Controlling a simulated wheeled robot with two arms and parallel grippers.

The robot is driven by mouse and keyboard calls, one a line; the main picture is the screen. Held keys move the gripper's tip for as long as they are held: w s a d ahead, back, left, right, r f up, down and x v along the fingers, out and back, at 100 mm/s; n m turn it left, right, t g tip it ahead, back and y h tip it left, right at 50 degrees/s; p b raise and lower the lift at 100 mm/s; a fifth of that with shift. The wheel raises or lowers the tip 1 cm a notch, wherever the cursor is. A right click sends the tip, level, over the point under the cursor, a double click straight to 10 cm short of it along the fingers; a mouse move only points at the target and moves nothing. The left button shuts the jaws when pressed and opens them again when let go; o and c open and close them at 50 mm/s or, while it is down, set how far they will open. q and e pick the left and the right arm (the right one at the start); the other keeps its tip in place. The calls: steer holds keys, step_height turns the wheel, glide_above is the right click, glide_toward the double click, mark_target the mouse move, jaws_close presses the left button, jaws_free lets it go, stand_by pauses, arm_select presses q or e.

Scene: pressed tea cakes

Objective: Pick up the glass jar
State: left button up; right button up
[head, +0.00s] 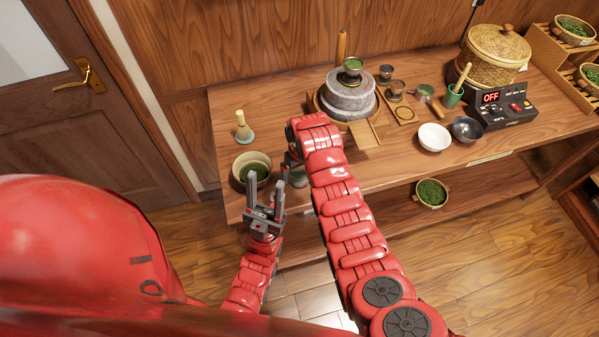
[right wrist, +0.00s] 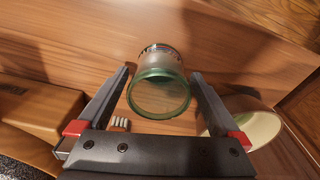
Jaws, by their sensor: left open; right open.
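The glass jar (right wrist: 160,92), clear with a greenish rim, shows in the right wrist view on the wooden table. My right gripper (right wrist: 160,75) is open, with one finger on each side of the jar and no visible grip on it. My left gripper (head: 266,184) is open and empty, fingers pointing up, at the table's front edge near the pale bowl of green powder.
A pale bowl (head: 240,170) stands at the table's left; a whisk (head: 243,130) is behind it. A stone mill (head: 350,95) stands behind my right arm. A white bowl (head: 434,138) and dark bowl (head: 467,129) are to the right. A wooden block (right wrist: 40,108) lies left of my right gripper.

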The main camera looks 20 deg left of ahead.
steer(key=shift+w+f, duration=0.1)
steer(key=shift+f, duration=0.3)
steer(key=c, duration=1.4)
steer(key=shift+r, duration=0.1)
